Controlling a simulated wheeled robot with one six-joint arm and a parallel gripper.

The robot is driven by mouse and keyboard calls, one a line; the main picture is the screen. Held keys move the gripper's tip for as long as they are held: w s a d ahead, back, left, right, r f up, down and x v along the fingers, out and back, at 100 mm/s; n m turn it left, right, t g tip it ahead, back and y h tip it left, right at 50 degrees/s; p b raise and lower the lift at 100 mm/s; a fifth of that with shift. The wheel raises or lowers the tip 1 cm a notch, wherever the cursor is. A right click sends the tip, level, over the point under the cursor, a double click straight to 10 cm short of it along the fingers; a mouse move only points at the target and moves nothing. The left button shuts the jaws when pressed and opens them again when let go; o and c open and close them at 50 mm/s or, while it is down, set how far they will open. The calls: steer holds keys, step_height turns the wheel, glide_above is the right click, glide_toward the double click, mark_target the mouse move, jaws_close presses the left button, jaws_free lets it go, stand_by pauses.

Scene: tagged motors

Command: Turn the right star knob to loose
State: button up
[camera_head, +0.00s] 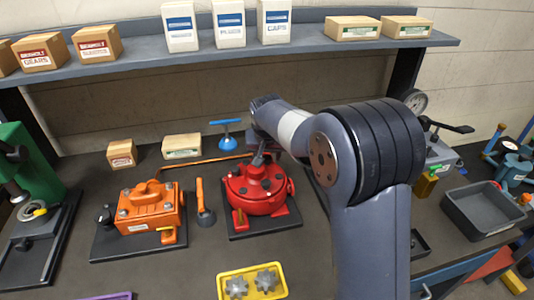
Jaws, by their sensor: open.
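My arm reaches up from the bottom right and bends left over the bench. My gripper (259,160) is small and dark, just over the top of a round red motor housing (258,200); whether it touches cannot be told. I see nothing held in its jaws. The red housing sits on a dark base plate with bolts around its rim. No star knob can be made out clearly; the arm hides part of the bench to the right of the housing. Two grey star-shaped pieces (266,280) lie in a yellow tray (223,291) at the front.
An orange motor (148,207) on a dark plate and an upright orange handle (203,197) stand left of the red housing. A blue T-handled piece (226,136) stands behind. A green machine (30,165) is far left, a grey bin (477,224) right. A shelf (140,55) with boxes runs above.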

steer(key=c, duration=1)
steer(key=shift+n, duration=0.3)
steer(key=n, duration=0.1)
steer(key=n+y, duration=0.1)
steer(key=n, duration=0.1)
steer(key=n+y, duration=0.1)
steer(key=shift+w+d+n+g, duration=0.1)
steer(key=shift+d+n+g, duration=0.15)
steer(key=shift+n+g, duration=0.05)
steer(key=n, duration=0.2)
steer(key=n+g+y+b, duration=0.1)
steer(key=n, duration=0.2)
steer(key=shift+w+d+g, duration=0.1)
steer(key=shift+d+g, duration=0.05)
steer(key=shift+g, duration=0.15)
steer(key=shift+n, duration=0.4)
